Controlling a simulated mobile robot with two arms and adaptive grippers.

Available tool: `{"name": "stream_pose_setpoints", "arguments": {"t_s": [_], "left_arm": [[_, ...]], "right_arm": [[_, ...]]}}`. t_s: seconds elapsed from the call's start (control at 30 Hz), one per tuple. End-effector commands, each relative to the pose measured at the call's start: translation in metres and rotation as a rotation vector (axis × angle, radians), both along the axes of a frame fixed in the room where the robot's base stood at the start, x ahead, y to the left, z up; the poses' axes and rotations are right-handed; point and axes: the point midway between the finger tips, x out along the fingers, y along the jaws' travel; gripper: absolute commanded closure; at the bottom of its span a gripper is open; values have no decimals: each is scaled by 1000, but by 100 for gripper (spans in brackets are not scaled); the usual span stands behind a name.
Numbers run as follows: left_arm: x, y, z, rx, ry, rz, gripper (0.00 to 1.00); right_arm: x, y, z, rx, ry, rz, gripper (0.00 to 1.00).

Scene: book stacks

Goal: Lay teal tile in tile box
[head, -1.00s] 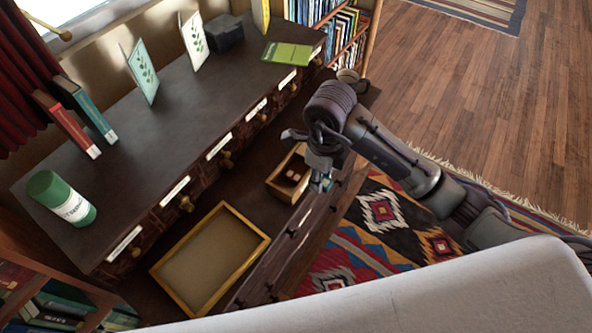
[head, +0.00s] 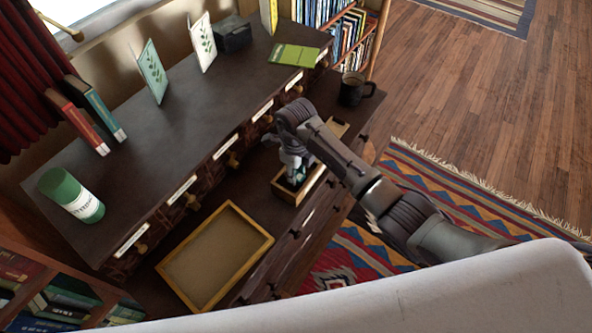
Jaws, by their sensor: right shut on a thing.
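The tile box (head: 312,186), a small wooden box, stands on the lower ledge of the cabinet, right of the middle. My right gripper (head: 296,176) is over the box and partly hides its inside. It is shut on the teal tile (head: 298,179), of which only a small teal patch shows between the fingers. I cannot tell whether the tile touches the box floor. The red tiles seen earlier in the box are hidden now. My left gripper is not in view.
An empty shallow wooden tray (head: 215,257) lies on the ledge at lower left. A dark mug (head: 354,89) stands at the ledge's far end.

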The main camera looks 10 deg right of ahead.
Motion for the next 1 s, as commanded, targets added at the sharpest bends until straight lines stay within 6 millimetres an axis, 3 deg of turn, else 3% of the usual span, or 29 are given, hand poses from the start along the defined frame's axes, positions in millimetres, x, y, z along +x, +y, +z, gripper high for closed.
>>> {"name": "stream_pose_setpoints", "arguments": {"t_s": [0.3,0.33,0.5,0.83,1.0], "left_arm": [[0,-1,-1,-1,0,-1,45],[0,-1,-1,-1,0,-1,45],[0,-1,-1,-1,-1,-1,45],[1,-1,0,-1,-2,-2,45],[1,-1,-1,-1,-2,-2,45]], "right_arm": [[0,0,-3,0,-1,1,93],[0,0,-4,0,-1,1,68],[0,0,-3,1,-1,0,45],[0,0,1,1,-2,0,45],[2,0,25,1,-6,1,45]]}}
